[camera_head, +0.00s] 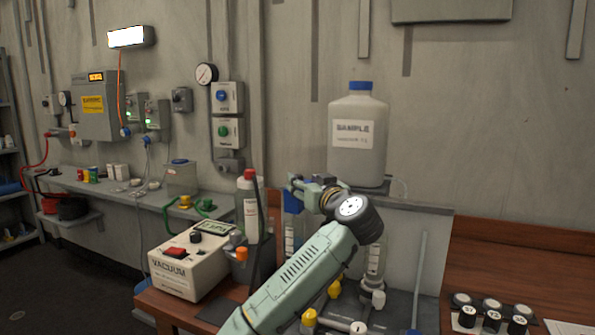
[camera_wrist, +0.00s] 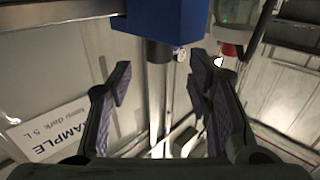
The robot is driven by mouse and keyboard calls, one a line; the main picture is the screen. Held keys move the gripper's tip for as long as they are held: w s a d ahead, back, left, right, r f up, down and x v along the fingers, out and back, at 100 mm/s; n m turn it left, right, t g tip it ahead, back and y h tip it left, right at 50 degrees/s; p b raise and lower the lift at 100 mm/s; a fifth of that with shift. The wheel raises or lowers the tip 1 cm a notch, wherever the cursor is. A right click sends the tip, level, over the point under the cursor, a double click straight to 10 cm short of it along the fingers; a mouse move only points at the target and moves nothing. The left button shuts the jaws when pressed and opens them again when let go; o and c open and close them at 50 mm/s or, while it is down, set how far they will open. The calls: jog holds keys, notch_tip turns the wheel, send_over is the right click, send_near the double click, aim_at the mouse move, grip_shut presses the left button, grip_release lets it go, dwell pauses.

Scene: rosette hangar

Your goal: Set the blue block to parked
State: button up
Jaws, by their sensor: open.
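The blue block (camera_head: 293,203) shows in the head view beside a clear upright column, partly hidden by my gripper (camera_head: 300,185). In the wrist view the blue block (camera_wrist: 168,25) fills the top middle, with a dark round stem (camera_wrist: 158,52) coming from it toward the gap between my fingers. My gripper (camera_wrist: 162,82) is open, one finger on each side of that gap. The block lies beyond the fingertips, and nothing is held. I cannot tell how the block is set.
A large SAMPLE bottle (camera_head: 358,140) stands just behind my gripper. A red-capped bottle (camera_head: 250,205) and the VACUUM box (camera_head: 190,262) are to the left. Glassware with yellow and white fittings crowds the area below. Capped jars (camera_head: 490,312) stand on the wooden bench (camera_head: 530,262) at right.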

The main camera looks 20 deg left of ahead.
aim_at(299, 176)
jog(key=p+x, duration=0.1)
jog(key=x, duration=0.3)
jog(key=shift+w+a+r+p, duration=0.15)
jog(key=shift+p, duration=0.2)
jog(key=shift+w+a, duration=0.45)
jog(key=shift+w, duration=0.05)
jog(key=shift+c, duration=0.2)
grip_shut()
